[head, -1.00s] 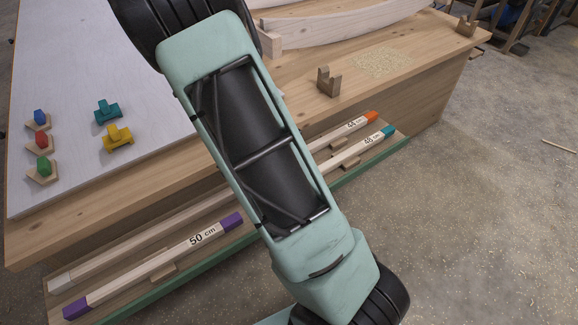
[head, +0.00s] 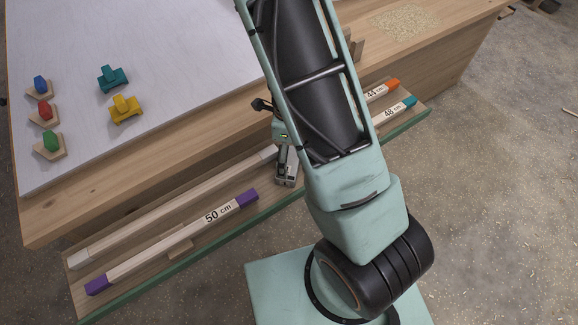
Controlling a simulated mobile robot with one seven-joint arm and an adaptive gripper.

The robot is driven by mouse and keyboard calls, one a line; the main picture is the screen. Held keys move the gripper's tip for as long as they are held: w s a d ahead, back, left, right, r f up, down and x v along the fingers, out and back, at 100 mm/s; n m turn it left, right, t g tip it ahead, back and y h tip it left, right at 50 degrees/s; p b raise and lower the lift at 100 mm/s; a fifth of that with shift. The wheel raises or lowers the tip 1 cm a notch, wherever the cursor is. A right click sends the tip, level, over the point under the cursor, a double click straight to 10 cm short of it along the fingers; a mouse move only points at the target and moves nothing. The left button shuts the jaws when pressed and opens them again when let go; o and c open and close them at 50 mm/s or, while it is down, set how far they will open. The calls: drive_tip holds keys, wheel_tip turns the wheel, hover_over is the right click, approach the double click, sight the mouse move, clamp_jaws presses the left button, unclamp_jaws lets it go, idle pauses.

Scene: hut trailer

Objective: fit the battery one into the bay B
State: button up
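I see no battery and no bay marked B in the head view. My arm crosses the right half of the picture and hides part of the bench. What looks like my gripper (head: 286,172) shows small beside the arm, low over the front edge of the bench and the shelf with the sticks. A small grey part is at its end. I cannot tell whether that is its fingers or a held thing, nor whether it is open or shut.
A wooden bench (head: 130,200) carries a pale board (head: 190,60) with blue (head: 40,86), red (head: 47,111), green (head: 52,141), teal (head: 112,79) and yellow (head: 124,109) pieces. Below, a green-edged shelf holds a purple-ended 50 cm stick (head: 160,248) and others. Floor at right is clear.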

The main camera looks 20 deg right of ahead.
sight(289, 162)
wheel_tip(289, 162, down, 5)
drive_tip(key=shift+s+f+b, duration=0.1)
drive_tip(key=shift+s+b, duration=0.05)
drive_tip(key=shift+b, duration=0.85)
drive_tip(key=c, duration=1.4)
drive_tip(key=shift+c, duration=0.2)
drive_tip(key=shift+d+r, duration=0.1)
drive_tip(key=shift+r, duration=0.1)
